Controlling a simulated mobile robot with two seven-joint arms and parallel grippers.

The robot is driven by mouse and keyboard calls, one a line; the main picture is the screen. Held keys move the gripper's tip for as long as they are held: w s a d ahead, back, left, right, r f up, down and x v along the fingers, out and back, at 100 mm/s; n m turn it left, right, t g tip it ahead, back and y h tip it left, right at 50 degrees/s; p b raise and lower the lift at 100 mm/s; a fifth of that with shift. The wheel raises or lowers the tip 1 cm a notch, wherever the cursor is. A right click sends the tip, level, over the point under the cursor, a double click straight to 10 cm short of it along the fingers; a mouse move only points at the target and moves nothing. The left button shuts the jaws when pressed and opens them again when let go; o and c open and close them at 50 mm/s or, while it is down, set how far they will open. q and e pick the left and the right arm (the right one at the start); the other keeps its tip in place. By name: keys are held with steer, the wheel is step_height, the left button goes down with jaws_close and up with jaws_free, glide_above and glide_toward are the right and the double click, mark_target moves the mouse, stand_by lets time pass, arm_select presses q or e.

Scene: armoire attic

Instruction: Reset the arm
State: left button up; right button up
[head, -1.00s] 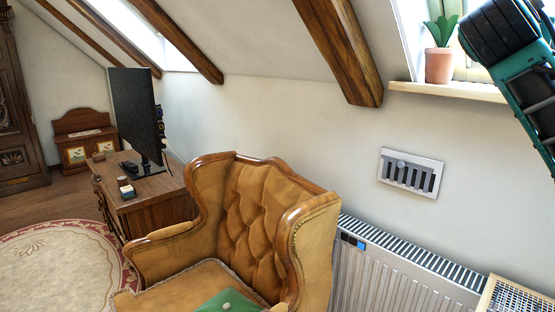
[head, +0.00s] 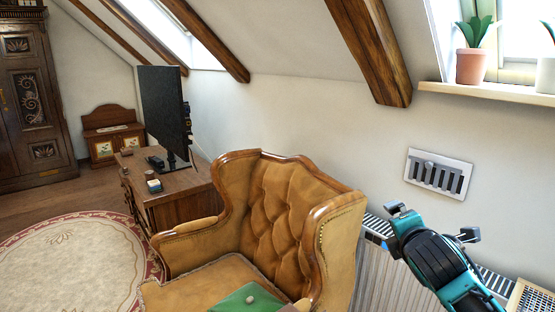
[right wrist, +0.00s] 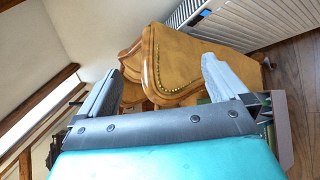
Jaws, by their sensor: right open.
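My right gripper (head: 432,222) is in the lower right of the head view, teal and black, in front of the radiator and to the right of the armchair. It also shows in the right wrist view (right wrist: 164,72), where its two grey fingers stand wide apart with nothing held between them. The armchair's wooden-edged side shows beyond and between the fingers there; I cannot tell how far off it is. My left gripper is in neither view.
A tan tufted armchair (head: 275,205) with a green cushion (head: 245,303) stands in the middle. A white radiator (head: 372,285) runs along the wall. Potted plants (head: 471,66) stand on the windowsill (head: 450,90). A desk (head: 180,205) holds a monitor (head: 163,110). The rug (head: 75,260) is clear.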

steer(key=s+a+f+m+y, duration=0.1)
steer(key=s+a+f+m, duration=0.1)
steer(key=f, duration=0.3)
steer(key=s+a+f+m+y, duration=0.1)
steer(key=s+a+f+m, duration=0.15)
steer(key=f, duration=0.25)
steer(key=s+a+f+m+g+y, duration=0.1)
steer(key=s+a+f+m, duration=0.1)
steer(key=s+f+m, duration=0.5)
steer(key=s+a+f+m+g+y, duration=0.1)
steer(key=s+f+m, duration=0.6)
steer(key=s, duration=0.9)
step_height(320, 180, down, 4)
steer(key=shift+a+r+g+y, duration=0.1)
steer(key=shift+a+g+y, duration=0.2)
steer(key=shift+a+y, duration=0.1)
steer(key=shift+s, duration=0.1)
